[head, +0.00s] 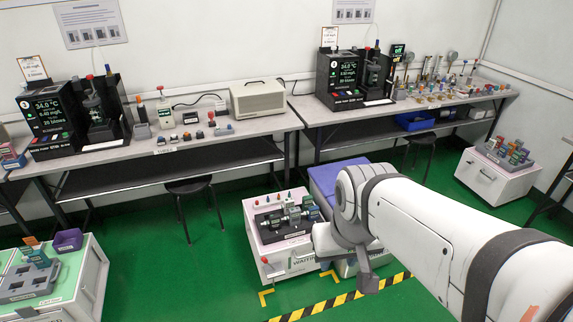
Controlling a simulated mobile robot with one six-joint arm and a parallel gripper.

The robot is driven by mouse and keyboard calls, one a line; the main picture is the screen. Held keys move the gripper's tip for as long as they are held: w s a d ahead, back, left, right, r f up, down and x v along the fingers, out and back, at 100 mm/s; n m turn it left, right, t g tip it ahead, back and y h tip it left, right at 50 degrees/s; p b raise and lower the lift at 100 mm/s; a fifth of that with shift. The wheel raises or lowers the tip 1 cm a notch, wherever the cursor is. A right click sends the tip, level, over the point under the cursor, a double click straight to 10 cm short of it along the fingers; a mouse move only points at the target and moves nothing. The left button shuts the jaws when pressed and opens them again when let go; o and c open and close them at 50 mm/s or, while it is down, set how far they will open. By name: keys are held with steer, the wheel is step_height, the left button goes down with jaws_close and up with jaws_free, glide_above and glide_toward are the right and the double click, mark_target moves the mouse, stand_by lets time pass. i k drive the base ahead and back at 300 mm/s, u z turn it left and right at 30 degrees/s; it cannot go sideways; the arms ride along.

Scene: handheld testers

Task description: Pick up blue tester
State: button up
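I cannot single out a blue tester for certain; the handheld testers are small in this view. Several testers (292,214) stand in a dark rack on the white cabinet at centre, just left of my arm's end. More testers (516,154) stand in a grey rack on the white cabinet at far right. Green and orange testers (36,256) stand by a grey rack at lower left. My arm reaches in from the lower right. A grey part at its end, probably my gripper (368,284), hangs beside the centre cabinet. Its fingers cannot be made out, and nothing is seen held.
Two long grey benches (225,130) along the wall carry black test stations (75,115) and small instruments. A purple-topped box (325,176) stands behind my arm. Black stools (190,187) stand under the benches. Green floor (180,270) is clear between the left and centre cabinets.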

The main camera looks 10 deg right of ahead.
mark_target(313, 216)
steer(key=z, duration=0.2)
steer(key=i, duration=1.45)
steer(key=z, duration=0.5)
steer(key=k, duration=0.85)
steer(key=z, duration=0.15)
steer(key=i, duration=0.9)
steer(key=u, duration=0.05)
